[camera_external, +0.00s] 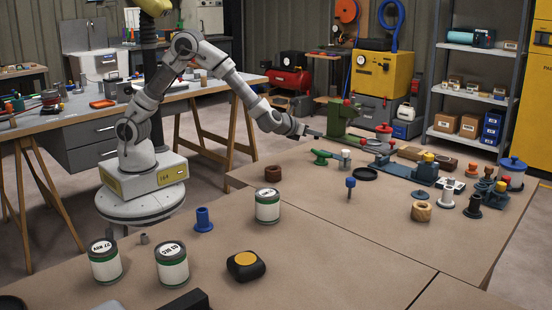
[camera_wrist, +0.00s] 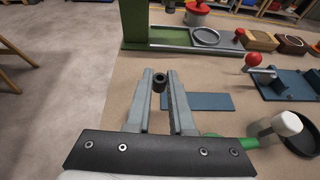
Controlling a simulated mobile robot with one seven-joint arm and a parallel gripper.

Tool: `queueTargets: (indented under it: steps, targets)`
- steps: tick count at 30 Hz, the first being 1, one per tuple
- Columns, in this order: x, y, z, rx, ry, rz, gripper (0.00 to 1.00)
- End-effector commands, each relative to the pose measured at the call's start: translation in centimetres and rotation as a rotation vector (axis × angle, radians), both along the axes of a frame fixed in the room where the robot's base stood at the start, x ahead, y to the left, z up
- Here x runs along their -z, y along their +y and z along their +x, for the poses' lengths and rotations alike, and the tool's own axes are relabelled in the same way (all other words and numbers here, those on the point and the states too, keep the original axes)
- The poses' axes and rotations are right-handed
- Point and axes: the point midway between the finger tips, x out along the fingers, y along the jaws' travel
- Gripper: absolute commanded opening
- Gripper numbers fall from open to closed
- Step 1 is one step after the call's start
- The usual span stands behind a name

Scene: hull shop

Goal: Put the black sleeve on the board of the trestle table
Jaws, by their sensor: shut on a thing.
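My gripper (camera_external: 314,135) is at the far edge of the brown workbench (camera_external: 330,215) in the external view, near the green vice-like machine. The sleeve is too small to make out there. The trestle table (camera_external: 215,90), a grey board on wooden A-shaped legs, stands at the back left behind my arm. It is apart from my gripper.
The green machine (camera_external: 343,117) stands close beyond my gripper. A flat blue plate (camera_wrist: 205,102) lies below and right of the sleeve. Paint cans (camera_external: 268,206) and several small parts stand on the workbench. Drawers (camera_external: 85,143) hang under the trestle table, whose board carries several tools.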

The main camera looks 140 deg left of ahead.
Motion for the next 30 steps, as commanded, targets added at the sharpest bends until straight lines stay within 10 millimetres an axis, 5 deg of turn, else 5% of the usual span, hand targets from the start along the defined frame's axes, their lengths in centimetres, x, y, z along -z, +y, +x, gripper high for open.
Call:
queueTargets:
  steps: [13, 25, 26, 30]
  targets:
    - [4.5, 0.9, -0.3, 0.001, 0.002, -0.001, 0.00]
    - [5.0, 0.8, -0.2, 0.002, 0.000, 0.000, 0.00]
    - [5.0, 0.8, -0.2, 0.002, 0.000, 0.000, 0.23]
    - [4.9, 0.8, -0.3, 0.001, 0.001, 0.000, 0.48]
